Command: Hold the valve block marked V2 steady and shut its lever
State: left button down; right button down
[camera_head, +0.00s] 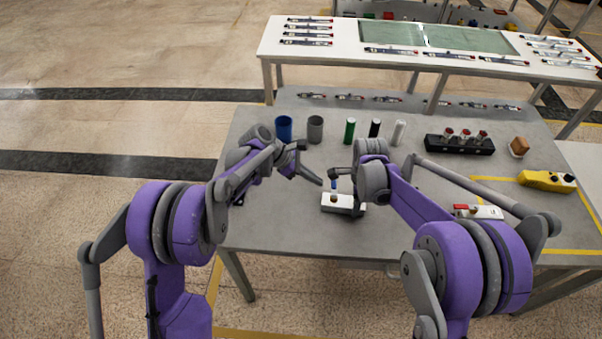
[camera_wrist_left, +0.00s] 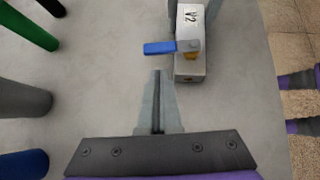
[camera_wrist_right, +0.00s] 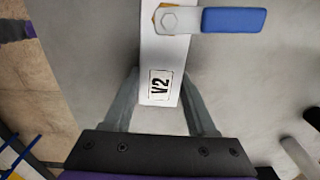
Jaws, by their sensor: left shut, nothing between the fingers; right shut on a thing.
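The valve block marked V2 (camera_head: 341,206) is a pale block on the grey table; it also shows in the left wrist view (camera_wrist_left: 189,70) and right wrist view (camera_wrist_right: 164,60). Its blue lever (camera_wrist_left: 160,47) sticks out sideways across the block's length from a brass fitting; it also shows in the right wrist view (camera_wrist_right: 234,20). My right gripper (camera_wrist_right: 162,92) is shut on the block at its labelled end, a finger on each side. My left gripper (camera_wrist_left: 157,75) is shut and empty, its tips close to the lever's free part, with a small gap visible.
Behind stand a blue cup (camera_head: 284,128), a grey cup (camera_head: 315,129), and green (camera_head: 350,130), black (camera_head: 375,128) and white (camera_head: 399,132) cylinders. A black rack (camera_head: 460,147), a yellow box (camera_head: 546,181) and a red-and-white block (camera_head: 478,211) are at right.

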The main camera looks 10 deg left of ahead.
aim_at(334, 187)
pick_arm(q)
jog(key=shift+w+d, duration=0.1)
jog(key=shift+d, duration=0.75)
jog(key=shift+w+d+m+g, duration=0.2)
jog(key=shift+d+m+g, duration=0.25)
jog(key=shift+d, duration=0.45)
pick_arm(e)
jog(key=shift+a, duration=0.1)
